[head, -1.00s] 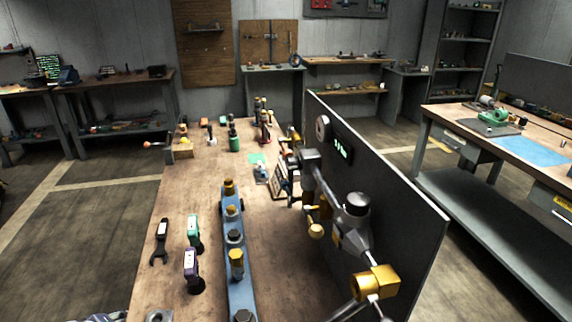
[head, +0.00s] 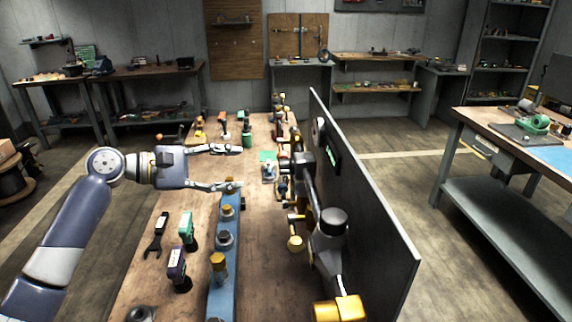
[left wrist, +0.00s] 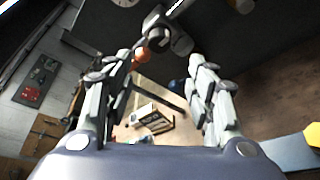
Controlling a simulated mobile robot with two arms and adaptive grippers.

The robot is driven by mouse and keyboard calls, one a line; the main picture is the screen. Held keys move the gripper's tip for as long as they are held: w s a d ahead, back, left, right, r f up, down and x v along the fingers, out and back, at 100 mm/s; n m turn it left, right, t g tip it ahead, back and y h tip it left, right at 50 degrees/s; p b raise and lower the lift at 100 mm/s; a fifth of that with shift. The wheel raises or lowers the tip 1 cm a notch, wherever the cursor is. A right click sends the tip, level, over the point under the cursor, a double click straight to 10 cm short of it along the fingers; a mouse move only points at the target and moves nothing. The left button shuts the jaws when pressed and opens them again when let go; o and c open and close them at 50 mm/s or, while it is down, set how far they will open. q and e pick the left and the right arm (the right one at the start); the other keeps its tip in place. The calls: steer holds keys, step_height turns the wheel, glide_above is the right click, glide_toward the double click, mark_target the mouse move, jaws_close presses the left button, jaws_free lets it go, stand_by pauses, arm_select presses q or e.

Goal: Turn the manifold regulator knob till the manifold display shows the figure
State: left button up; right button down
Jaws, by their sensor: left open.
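The manifold runs along a dark upright panel (head: 365,200), with pipes, a dark-capped valve (head: 333,222) and brass fittings (head: 340,308). Its display (head: 333,160) glows green on the panel, seen too obliquely to read. A round gauge (head: 319,131) is beside it. I cannot tell for sure which part is the regulator knob. My left gripper (head: 239,168) is open and empty over the bench, left of the manifold and apart from it. In the left wrist view its spread fingers frame a red-orange round part (left wrist: 141,55) and a small blue one (left wrist: 176,83) beyond the tips. My right gripper is out of view.
The wooden bench (head: 150,285) holds a blue rail (head: 222,275) with several fittings, and teal and purple handled tools (head: 177,265) at left. More tools stand at its far end. Another workbench (head: 500,135) is at the right, with floor between.

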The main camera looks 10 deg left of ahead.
mark_target(284, 167)
arm_select(q)
steer(key=p+x, duration=0.3)
steer(key=x, duration=0.7)
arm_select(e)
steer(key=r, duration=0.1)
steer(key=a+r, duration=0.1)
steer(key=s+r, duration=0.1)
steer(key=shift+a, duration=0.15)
arm_select(q)
steer(key=shift+s+d+r, duration=0.1)
steer(key=shift+c, duration=0.6)
